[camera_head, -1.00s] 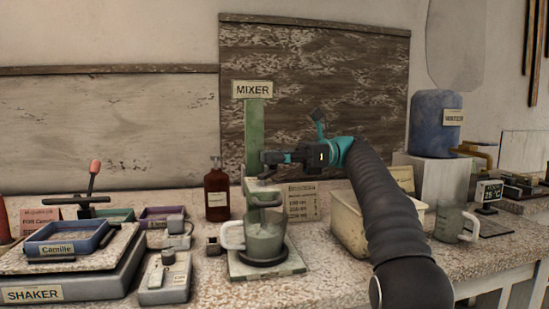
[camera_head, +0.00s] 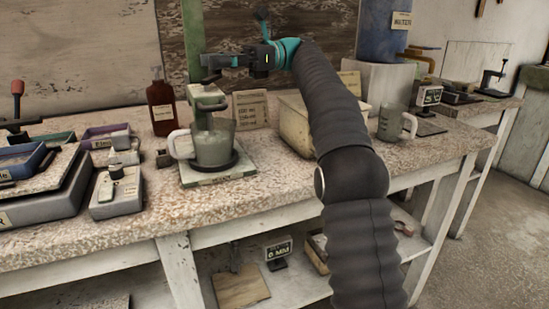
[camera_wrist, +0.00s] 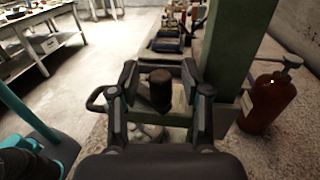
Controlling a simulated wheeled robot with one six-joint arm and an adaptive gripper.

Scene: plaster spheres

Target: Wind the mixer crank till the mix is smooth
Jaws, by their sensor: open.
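The mixer has a green post (camera_head: 193,42) on a pale base. A jug (camera_head: 213,147) with a white handle and grey-green mix stands on the base under the mixer head (camera_head: 208,102). How smooth the mix is cannot be told. My gripper (camera_head: 208,62) is at the mixer top, beside the post. In the wrist view my gripper (camera_wrist: 160,76) is open, with its fingers on either side of a dark round crank knob (camera_wrist: 160,92). A gap shows beside the knob. The crank arm is mostly hidden.
A brown bottle (camera_head: 160,105) stands left of the mixer. A cream bin (camera_head: 296,128) and a clear jug (camera_head: 392,122) stand to the right. The blue water tank (camera_head: 384,32) is behind. A shelf below holds a 6 MM sign (camera_head: 279,252).

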